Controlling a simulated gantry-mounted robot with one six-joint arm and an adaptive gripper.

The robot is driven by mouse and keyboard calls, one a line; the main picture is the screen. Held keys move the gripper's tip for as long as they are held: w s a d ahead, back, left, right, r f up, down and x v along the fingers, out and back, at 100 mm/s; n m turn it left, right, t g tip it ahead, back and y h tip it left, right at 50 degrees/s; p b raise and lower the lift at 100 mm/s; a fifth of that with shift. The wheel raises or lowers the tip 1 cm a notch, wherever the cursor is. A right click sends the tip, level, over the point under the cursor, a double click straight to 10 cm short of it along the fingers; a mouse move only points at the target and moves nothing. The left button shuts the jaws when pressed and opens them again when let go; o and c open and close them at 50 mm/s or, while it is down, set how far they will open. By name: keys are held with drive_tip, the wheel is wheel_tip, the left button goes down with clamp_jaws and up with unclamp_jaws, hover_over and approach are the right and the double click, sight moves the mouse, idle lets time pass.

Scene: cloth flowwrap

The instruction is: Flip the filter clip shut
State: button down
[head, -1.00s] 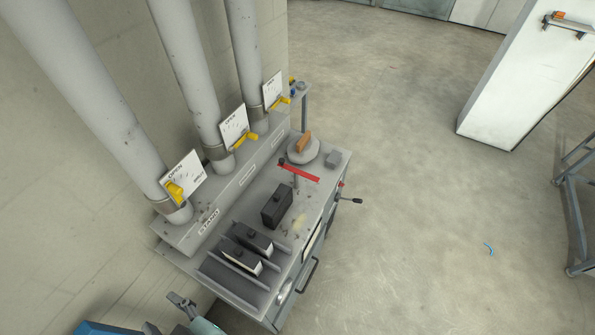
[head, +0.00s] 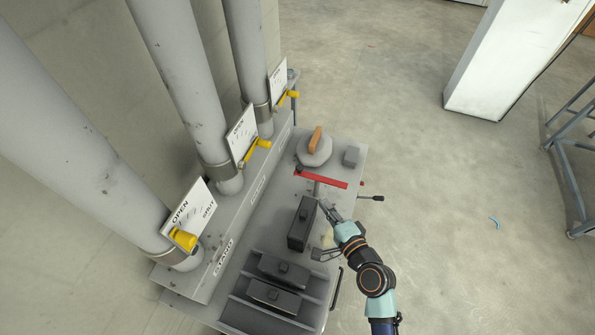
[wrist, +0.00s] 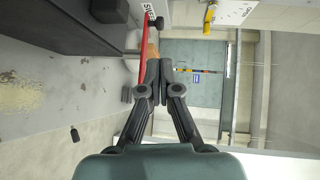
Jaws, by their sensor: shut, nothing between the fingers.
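A red flat bar (head: 321,180) lies across the metal bench top, in front of a round grey disc. In the wrist view the red bar (wrist: 146,38) runs down just left of my fingers. I cannot tell for sure which part is the filter clip; the red bar may be it. My gripper (head: 323,203) is over the bench beside a black block (head: 300,222), a little nearer the camera than the red bar. In the wrist view my gripper (wrist: 160,67) is shut, fingers together and empty. Whether it touches anything is unclear.
A grey disc (head: 317,156) with an orange-brown handle and a small grey block (head: 351,156) stand at the far end. Dark slotted blocks (head: 281,271) sit at the near end. Pipes with yellow levers (head: 183,240) line the left.

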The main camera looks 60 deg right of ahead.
sight(301, 170)
drive_tip(key=shift+s, duration=0.1)
drive_tip(key=x, duration=1.4)
drive_tip(key=shift+r+p, duration=0.1)
drive_tip(key=shift+p, duration=0.2)
drive_tip(key=shift+a, duration=0.1)
